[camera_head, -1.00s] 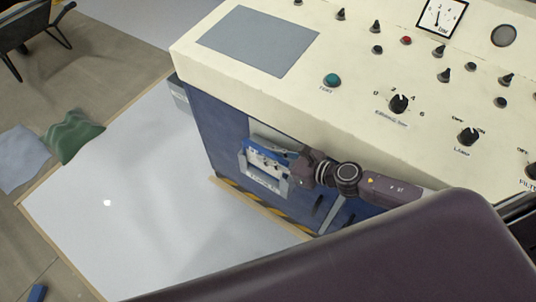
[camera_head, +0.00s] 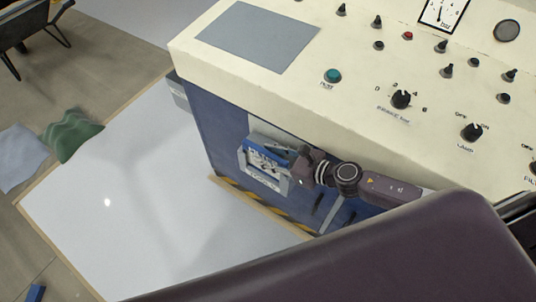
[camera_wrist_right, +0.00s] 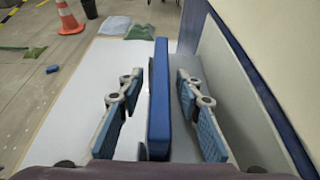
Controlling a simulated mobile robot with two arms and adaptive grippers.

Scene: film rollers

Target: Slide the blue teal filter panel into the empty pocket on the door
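The blue filter panel (camera_head: 262,145) stands at the light grey pocket frame (camera_head: 243,163) on the low front door of the console, its pale label facing out. In the right wrist view the panel (camera_wrist_right: 159,90) is seen edge-on, upright between my two fingers. My right gripper (camera_head: 287,153) is at the pocket, its arm coming from the right. In the wrist view, the right gripper (camera_wrist_right: 158,115) is open, with a visible gap on each side of the panel. How deep the panel sits in the pocket I cannot tell. My left gripper is not in view.
The cream control console (camera_head: 240,45) with knobs overhangs the blue door (camera_head: 215,130). A yellow-black striped strip (camera_head: 262,204) runs along its foot. The white floor mat (camera_head: 110,200) to the left is clear. A green cloth (camera_head: 72,135) and grey cloth (camera_head: 20,158) lie beyond it.

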